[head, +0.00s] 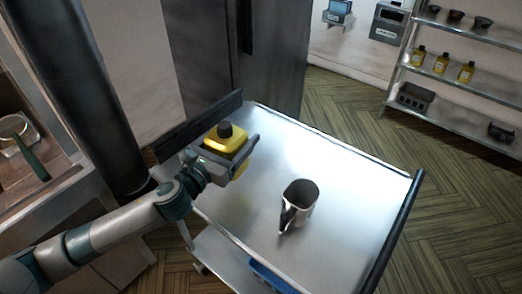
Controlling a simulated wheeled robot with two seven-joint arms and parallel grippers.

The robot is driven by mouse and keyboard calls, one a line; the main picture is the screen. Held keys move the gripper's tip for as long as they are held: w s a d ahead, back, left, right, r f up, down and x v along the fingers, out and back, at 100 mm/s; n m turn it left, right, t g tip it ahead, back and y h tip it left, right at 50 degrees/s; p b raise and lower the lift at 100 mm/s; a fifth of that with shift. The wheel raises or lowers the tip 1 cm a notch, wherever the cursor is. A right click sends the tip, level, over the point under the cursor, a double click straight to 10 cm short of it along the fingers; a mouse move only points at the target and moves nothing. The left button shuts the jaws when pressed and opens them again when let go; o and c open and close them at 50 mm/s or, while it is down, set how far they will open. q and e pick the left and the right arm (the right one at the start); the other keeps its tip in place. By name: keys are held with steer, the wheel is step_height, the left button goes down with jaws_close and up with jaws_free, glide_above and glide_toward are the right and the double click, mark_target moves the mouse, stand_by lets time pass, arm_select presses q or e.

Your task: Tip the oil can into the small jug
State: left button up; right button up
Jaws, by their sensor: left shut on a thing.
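The yellow oil can (221,144) with a dark cap is at the left end of a metal cart. My left gripper (238,158) is shut on it, and it looks upright. I cannot tell whether its base touches the cart top. The small jug (301,199), steel with a dark handle, stands upright and apart from the can on the cart top, to the right and nearer. The inside of the jug is too dark to make out. My right gripper is not in view.
The metal cart top (340,170) is otherwise clear, with dark bars at its left and right ends. A blue object (270,278) shows at its near edge. A grey cabinet (225,60) stands behind. A shelf rack (450,75) with yellow bottles is at the far right.

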arm_select(q)
steer(key=s+a+f+n+t+y+b, duration=0.1)
steer(key=s+a+f+n+y+b, duration=0.1)
steer(key=s+a+n+y, duration=0.3)
steer(key=s+a+y+b, duration=0.1)
steer(key=s+a+y, duration=0.1)
steer(key=s+a, duration=0.1)
steer(key=shift+s+a+t+y, duration=0.4)
steer(key=shift+s, duration=0.4)
steer(key=shift+s+f, duration=0.15)
